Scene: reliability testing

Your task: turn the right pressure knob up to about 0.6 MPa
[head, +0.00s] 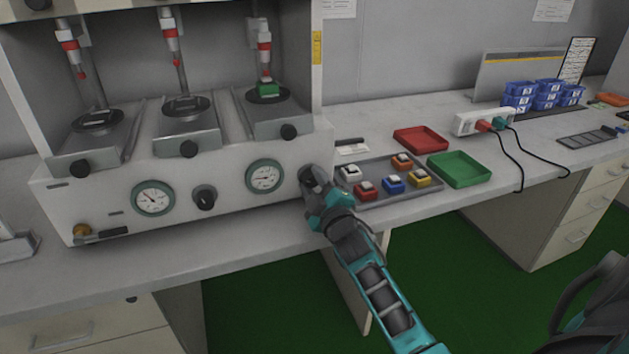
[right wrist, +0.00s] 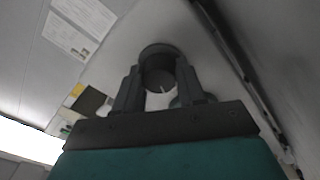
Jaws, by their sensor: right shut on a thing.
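The grey test machine (head: 110,195) has two round gauges on its front panel. The right pressure knob is at the panel's right end, largely hidden behind my right gripper (head: 313,182) in the head view. In the right wrist view the dark round knob (right wrist: 158,60) sits between the two fingers of my right gripper (right wrist: 158,85), which are shut on it. A white mark shows on the knob's face. The right gauge (head: 265,177) is just left of the gripper; its needle is too small to read exactly. My left gripper is not in view.
A left knob (head: 204,197) and left gauge (head: 153,198) are on the same panel. Close to my right gripper stands a grey tray (head: 378,196) with several coloured buttons. Red (head: 421,139) and green (head: 459,169) trays lie beyond it. A dark chair (head: 595,305) is at lower right.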

